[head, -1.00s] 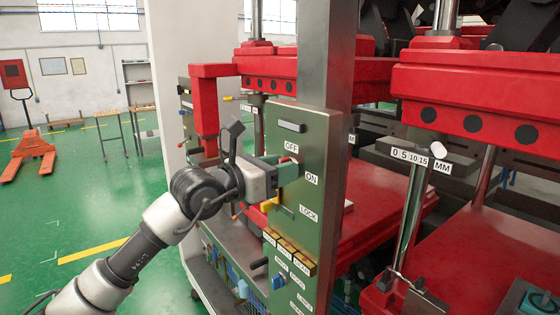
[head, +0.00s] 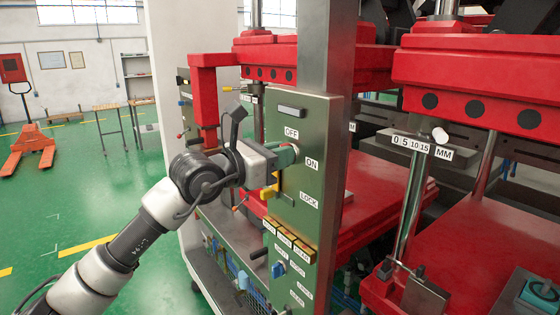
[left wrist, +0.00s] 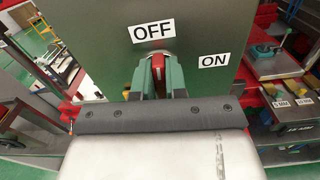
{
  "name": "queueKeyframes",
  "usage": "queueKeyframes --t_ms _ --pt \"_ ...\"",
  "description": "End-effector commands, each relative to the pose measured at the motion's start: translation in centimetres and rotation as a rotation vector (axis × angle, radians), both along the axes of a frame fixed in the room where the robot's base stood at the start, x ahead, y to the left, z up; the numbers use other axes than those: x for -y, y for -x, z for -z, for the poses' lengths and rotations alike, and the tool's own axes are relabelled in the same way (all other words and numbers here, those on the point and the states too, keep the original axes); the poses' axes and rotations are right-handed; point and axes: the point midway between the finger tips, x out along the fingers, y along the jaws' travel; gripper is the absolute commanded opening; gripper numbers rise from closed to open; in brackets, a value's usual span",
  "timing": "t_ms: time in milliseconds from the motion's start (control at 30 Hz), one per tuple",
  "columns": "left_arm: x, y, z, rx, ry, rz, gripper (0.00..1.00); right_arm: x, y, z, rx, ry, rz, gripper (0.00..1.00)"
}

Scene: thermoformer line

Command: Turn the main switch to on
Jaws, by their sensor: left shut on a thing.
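The main switch is on the upper part of the green control panel (head: 322,130). Its red handle (left wrist: 158,66) shows in the left wrist view between the green fingers. My left gripper (head: 288,156) is shut on this handle, close to the panel face. In the left wrist view the fingers (left wrist: 158,80) stand on both sides of it. The handle points up toward the OFF label (left wrist: 153,32). The ON label (left wrist: 213,60) is to its right. In the head view my gripper hides most of the switch. My right gripper is not in view.
Below are a LOCK label (head: 309,201), a yellow handle (head: 269,191), several yellow buttons (head: 288,242) and a blue knob (head: 279,269). Red press platens (head: 480,75) stand to the right. The green floor (head: 60,215) at the left is open.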

Motion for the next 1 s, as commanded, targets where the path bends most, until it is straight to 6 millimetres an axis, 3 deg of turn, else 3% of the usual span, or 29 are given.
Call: queueKeyframes --t_ms 33,500,1000 --pt "0.0 0.0 0.6 0.024 -0.016 0.000 0.00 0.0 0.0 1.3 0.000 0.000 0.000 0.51" --pt "0.1 0.2 0.8 0.358 -0.259 -0.001 0.00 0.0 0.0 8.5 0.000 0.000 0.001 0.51" --pt "0.2 0.3 0.6 0.741 -0.539 0.000 0.00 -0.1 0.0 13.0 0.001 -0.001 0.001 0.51"
